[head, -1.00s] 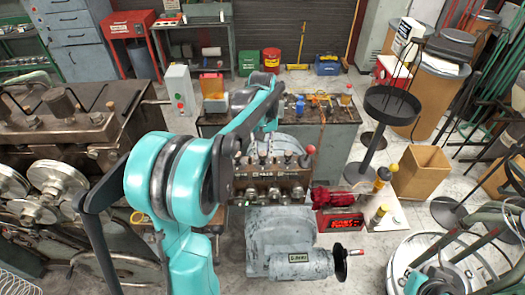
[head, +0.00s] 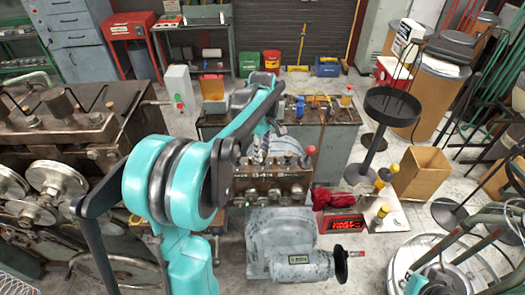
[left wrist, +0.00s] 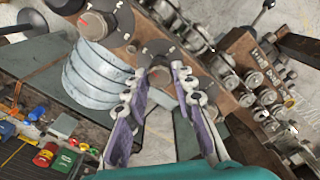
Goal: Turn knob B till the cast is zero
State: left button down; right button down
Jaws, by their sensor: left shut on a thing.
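My left arm reaches from the bottom left of the head view to the top of the grey coiler, where my left gripper is small and partly hidden. In the left wrist view, my left gripper (left wrist: 163,77) has its two purple-padded fingers closed around a knob on a dark dial disc (left wrist: 193,62) with white marks. The fingers mostly hide the knob. A second round knob with a red mark (left wrist: 94,25) stands free at the upper left. I cannot read which letter the held knob bears. A red digital display (head: 343,227) is lit, its digits too small to read. My right gripper is not in view.
A red-ball lever (head: 311,151) rises by the coiler's top; it is black-ended in the left wrist view. A row of metal rollers (left wrist: 265,97) lies right of the fingers. A cluttered bench (head: 335,135) stands behind, and a black round stand (head: 391,105) to the right.

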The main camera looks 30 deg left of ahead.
pick_arm(q)
jog(key=shift+n, duration=0.4)
jog(key=c, duration=1.3)
grip_release()
jog(key=shift+o, duration=0.2)
notch_tip(320, 180, up, 12)
